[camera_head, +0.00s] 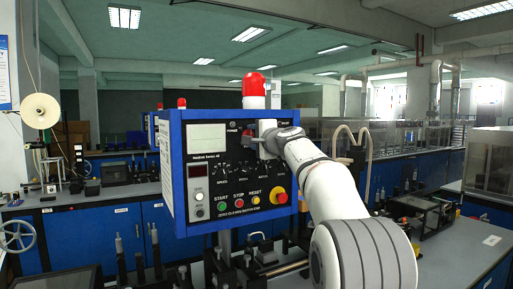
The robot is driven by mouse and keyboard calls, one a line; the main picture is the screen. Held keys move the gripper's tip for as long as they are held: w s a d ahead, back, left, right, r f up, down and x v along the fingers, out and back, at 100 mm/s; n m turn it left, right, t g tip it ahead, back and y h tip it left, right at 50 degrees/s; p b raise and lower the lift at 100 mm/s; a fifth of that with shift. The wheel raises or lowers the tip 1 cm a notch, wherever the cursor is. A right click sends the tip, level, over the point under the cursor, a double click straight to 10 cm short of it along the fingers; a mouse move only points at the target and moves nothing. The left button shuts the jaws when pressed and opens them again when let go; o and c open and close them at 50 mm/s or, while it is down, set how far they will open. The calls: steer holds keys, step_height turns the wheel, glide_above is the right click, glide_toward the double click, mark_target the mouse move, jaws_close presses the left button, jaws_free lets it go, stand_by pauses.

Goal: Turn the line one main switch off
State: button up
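A blue control box (179,182) with a black front panel stands in the centre of the head view. Its panel carries a grey screen (206,145), a row of small knobs (243,170), green START (222,206), red STOP (239,204) and yellow RESET (256,200) buttons, and a red emergency button (282,197). My white arm reaches in from the lower right. My gripper (262,146) is at the panel's upper right part, in front of it. Its fingers are small here, and I cannot tell whether they touch anything. I cannot make out the main switch; the gripper covers part of the panel.
A red beacon (254,86) stands on top of the box. A grey bench with blue cabinets (119,232) lies behind at left, with a cream reel (40,111) above it. Black fixtures (138,262) stand below the box. A bench (455,250) extends at right.

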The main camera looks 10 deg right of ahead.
steer(key=shift+f+n+b, duration=0.15)
steer(key=shift+n+b, duration=1.2)
steer(key=shift+n, duration=0.75)
steer(key=shift+f+n+b, duration=0.1)
steer(key=shift+n+b, duration=1.25)
steer(key=shift+n, duration=0.75)
steer(key=o, duration=0.9)
steer(key=shift+o, duration=0.4)
steer(key=shift+r, duration=0.15)
steer(key=b+v, duration=0.3)
steer(key=v, duration=0.5)
steer(key=shift+b, duration=0.35)
